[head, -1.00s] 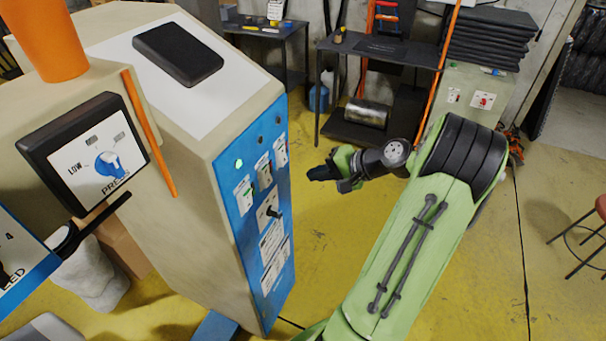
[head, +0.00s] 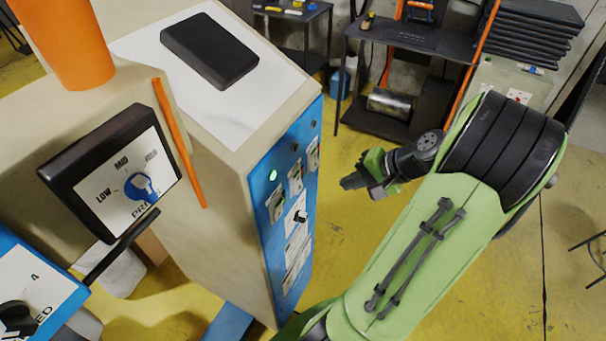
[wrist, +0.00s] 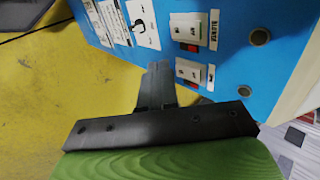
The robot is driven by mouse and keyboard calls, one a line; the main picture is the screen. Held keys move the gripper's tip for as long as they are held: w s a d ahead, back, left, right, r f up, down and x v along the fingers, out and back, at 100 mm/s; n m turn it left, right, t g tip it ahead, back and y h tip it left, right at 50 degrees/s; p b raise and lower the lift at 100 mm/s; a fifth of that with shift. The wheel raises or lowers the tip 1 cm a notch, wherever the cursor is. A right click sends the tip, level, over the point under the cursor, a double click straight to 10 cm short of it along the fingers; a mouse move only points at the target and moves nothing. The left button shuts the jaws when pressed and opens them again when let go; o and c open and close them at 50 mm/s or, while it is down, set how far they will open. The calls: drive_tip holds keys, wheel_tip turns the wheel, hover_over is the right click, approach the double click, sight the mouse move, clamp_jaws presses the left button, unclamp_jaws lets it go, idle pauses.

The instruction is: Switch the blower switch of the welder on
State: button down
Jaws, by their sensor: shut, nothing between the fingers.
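The welder (head: 185,205) is a tall beige cabinet with a blue front panel (head: 284,262). Its row of switches includes a left one (head: 276,206) under a lit green lamp (head: 273,175), a middle one (head: 296,180) and a right one (head: 313,154). The lamps above the middle and right switches are dark. In the wrist view, the label by the upper switch (wrist: 187,28), the middle one, appears to read blower; the lower switch (wrist: 189,72) is the right one. My gripper (head: 347,183) is shut and empty, apart from the panel. Its fingers (wrist: 157,72) point toward the panel.
A pressure dial (head: 141,187) and an orange strip (head: 180,143) are on the left. A black shelf table (head: 405,50) stands at the back. Yellow floor (head: 345,245) is clear beside the panel. A black knob (head: 300,217) sticks out below the switches.

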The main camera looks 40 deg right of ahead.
sight(298, 183)
drive_tip(key=w+r+b+x, duration=0.1)
drive_tip(key=b+x, duration=0.1)
drive_tip(key=x, duration=1)
drive_tip(key=shift+w+a+b, duration=0.35)
drive_tip(key=shift+w+a, duration=0.05)
drive_tip(key=shift+a, duration=0.05)
